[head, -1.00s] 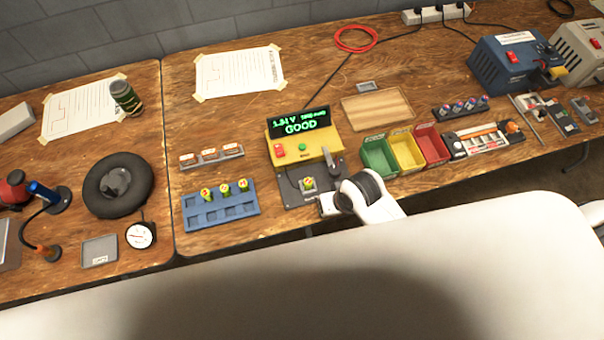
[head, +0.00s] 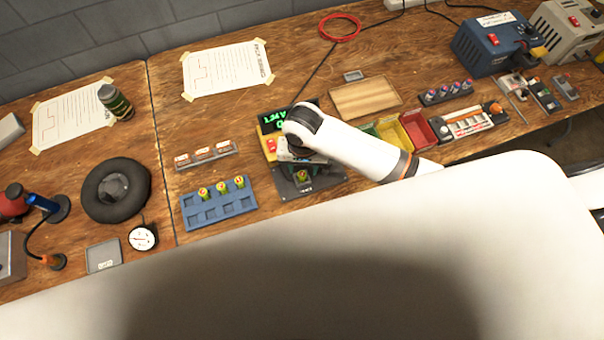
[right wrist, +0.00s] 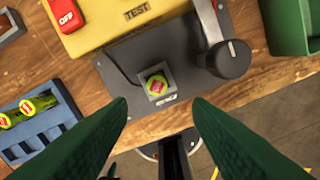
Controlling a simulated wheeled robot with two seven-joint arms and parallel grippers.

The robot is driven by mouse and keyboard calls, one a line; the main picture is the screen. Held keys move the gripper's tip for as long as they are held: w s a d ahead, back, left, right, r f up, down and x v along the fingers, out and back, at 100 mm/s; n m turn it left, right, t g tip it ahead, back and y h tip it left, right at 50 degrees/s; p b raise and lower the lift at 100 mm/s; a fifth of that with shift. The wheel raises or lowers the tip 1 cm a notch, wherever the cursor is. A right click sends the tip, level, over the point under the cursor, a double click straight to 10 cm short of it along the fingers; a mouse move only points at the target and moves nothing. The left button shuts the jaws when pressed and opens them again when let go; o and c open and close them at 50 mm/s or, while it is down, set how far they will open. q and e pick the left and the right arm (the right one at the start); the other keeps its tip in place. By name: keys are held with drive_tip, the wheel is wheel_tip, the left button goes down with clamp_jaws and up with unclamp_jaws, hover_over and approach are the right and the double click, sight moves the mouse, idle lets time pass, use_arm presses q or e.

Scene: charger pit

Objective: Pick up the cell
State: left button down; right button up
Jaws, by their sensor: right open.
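A yellow-green cell with a red label on its end (right wrist: 156,86) stands upright in the small grey socket of the tester's dark base plate. It also shows in the head view (head: 302,176). My right gripper (right wrist: 159,103) is open and empty, its two green fingers spread apart on either side below the cell in the right wrist view. In the head view my right wrist is over the yellow tester (head: 269,145) and hides much of it. Several other cells like it, such as one (head: 221,187), stand in the blue tray (head: 190,214). My left gripper is not in view.
The tester's black lever (right wrist: 229,59) stands close to the right of the cell. Green, yellow and red bins (head: 418,131) lie to the right. A rack of small labelled pieces (head: 206,156) sits behind the blue tray.

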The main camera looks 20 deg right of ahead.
sight(302, 174)
drive_tip(key=shift+w+f+p, duration=0.15)
drive_tip(key=shift+f, duration=0.9)
drive_tip(key=shift+w+f+p, duration=0.1)
drive_tip(key=shift+w+f, duration=0.1)
drive_tip(key=shift+f, duration=0.85)
drive_tip(key=shift+w+f+p, duration=0.15)
drive_tip(key=shift+f, duration=0.9)
drive_tip(key=shift+c, duration=0.4)
clamp_jaws()
